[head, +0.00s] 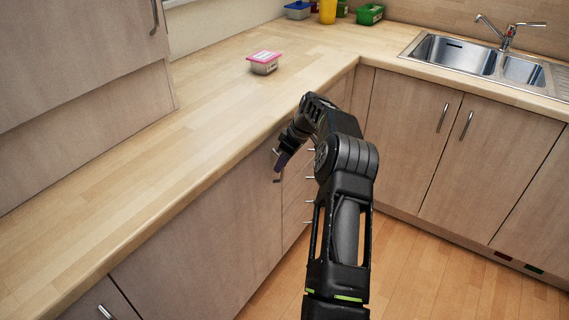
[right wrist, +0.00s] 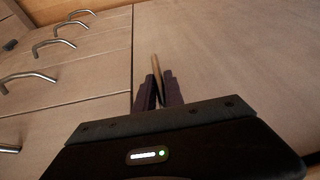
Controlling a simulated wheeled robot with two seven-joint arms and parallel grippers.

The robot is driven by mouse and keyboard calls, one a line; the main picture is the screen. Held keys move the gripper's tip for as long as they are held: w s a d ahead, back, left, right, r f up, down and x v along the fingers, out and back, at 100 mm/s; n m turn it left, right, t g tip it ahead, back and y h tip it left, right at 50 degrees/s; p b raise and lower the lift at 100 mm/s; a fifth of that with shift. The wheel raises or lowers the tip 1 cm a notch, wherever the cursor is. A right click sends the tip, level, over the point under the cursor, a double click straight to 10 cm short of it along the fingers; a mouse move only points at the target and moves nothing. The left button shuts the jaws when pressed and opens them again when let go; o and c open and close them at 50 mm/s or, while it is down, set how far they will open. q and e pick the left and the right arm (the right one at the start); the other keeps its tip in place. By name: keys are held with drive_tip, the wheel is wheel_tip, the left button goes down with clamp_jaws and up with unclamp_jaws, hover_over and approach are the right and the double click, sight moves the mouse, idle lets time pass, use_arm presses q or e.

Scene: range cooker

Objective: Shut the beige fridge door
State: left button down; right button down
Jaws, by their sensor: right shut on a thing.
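The beige, wood-grained door (head: 205,250) is under the left worktop, left of a stack of drawers. It looks about in line with the drawer fronts; I cannot tell whether a small gap is left. Its upright handle (head: 277,178) is near its right edge. My right gripper (head: 280,165) is at this handle. In the right wrist view my right gripper (right wrist: 158,98) is shut on the thin handle (right wrist: 156,68), with the door (right wrist: 240,55) behind and to the right. The fingers hide the handle's lower part. My left gripper is not in view.
Drawers with bar handles (right wrist: 60,45) are beside the door. A pink-lidded tub (head: 263,63) stands on the worktop (head: 150,165). A sink (head: 455,55) and more cupboard doors (head: 480,165) are at the right. The wooden floor (head: 430,270) is clear.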

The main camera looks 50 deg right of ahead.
drive_tip(key=shift+w+r, duration=0.1)
drive_tip(key=shift+w, duration=0.2)
drive_tip(key=shift+w+a, duration=0.1)
drive_tip(key=c, duration=1.9)
unclamp_jaws()
drive_tip(key=shift+w, duration=0.1)
drive_tip(key=shift+o, duration=0.7)
drive_tip(key=shift+w, duration=0.1)
